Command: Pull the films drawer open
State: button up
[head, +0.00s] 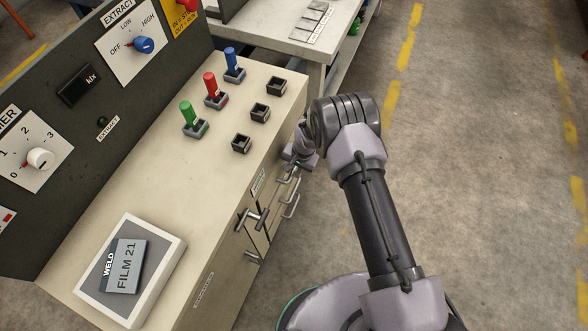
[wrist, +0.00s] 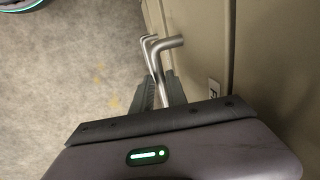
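The films drawer is in the front of the beige cabinet, and its label (wrist: 213,88) shows only an "F" in the wrist view. Its metal bar handle (wrist: 157,68) stands out from the front. My gripper (wrist: 160,93) has its dark fingers on either side of this bar, close against it, and looks shut on it. In the head view my gripper (head: 301,156) is at the cabinet's front edge, partly hidden by my wrist. The drawer front looks flush with the cabinet, though my arm hides part of it.
More bar handles (head: 291,205) sit on the cabinet front. The cabinet top carries green, red and blue pegs (head: 210,85), empty sockets (head: 260,112) and a framed film plate (head: 125,266). A grey table (head: 290,25) stands behind. The floor (head: 480,180) at right is clear.

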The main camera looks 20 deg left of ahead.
grip_shut()
dwell(1.2)
